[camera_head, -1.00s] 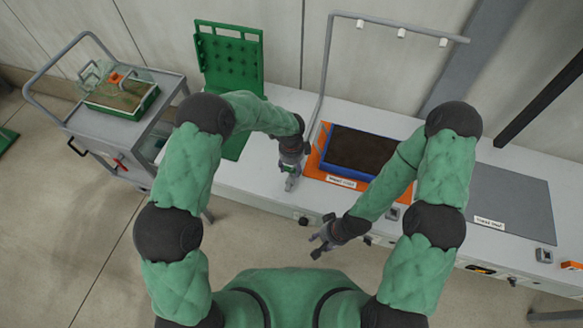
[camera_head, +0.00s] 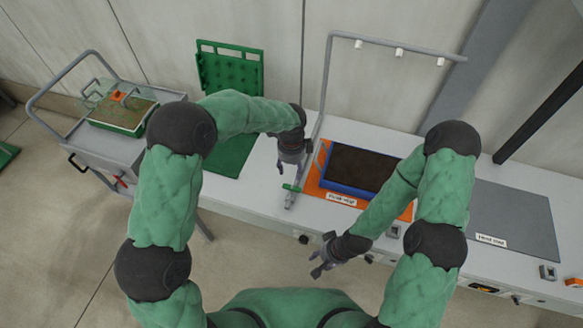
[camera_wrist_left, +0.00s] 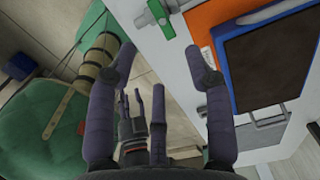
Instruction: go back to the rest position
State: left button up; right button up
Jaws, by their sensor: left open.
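My left gripper (camera_head: 290,170) is open and empty in the head view, above the bench near the foot of the grey pipe frame. Just below it is a green valve handle (camera_head: 291,187), lying across a grey pipe fitting. In the left wrist view the fingers of my left gripper (camera_wrist_left: 162,58) are spread wide, and the green handle (camera_wrist_left: 155,12) lies beyond them, apart from both. My right gripper (camera_head: 318,262) hangs in front of the bench edge, fingers apart and empty. It also shows in the left wrist view (camera_wrist_left: 140,100).
A blue-rimmed tray of dark soil (camera_head: 345,188) sits on an orange mat (camera_head: 312,181). A grey mat (camera_head: 510,215) lies to the right. A green pegboard (camera_head: 230,68) stands behind, and a grey cart (camera_head: 95,150) stands left. The floor before the bench is clear.

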pick_arm(q)
jog(key=s+a+f+n+g+h, duration=0.1)
jog(key=s+a+f+n+h, duration=0.35)
jog(key=s+f+n, duration=0.85)
jog(key=s+a+f+n+t, duration=0.1)
jog(key=s+a+f+n, duration=0.3)
jog(key=s+n, duration=0.25)
jog(key=s+a+f+n, duration=0.3)
jog(key=s+n, duration=0.3)
jog(key=s, duration=0.1)
notch_tip(320, 180, down, 9)
jog(key=w+d+m+b, duration=0.1)
jog(key=w+b, duration=0.1)
jog(key=b, duration=0.8)
jog(key=shift+d+b, duration=0.3)
jog(key=shift+y, duration=0.25)
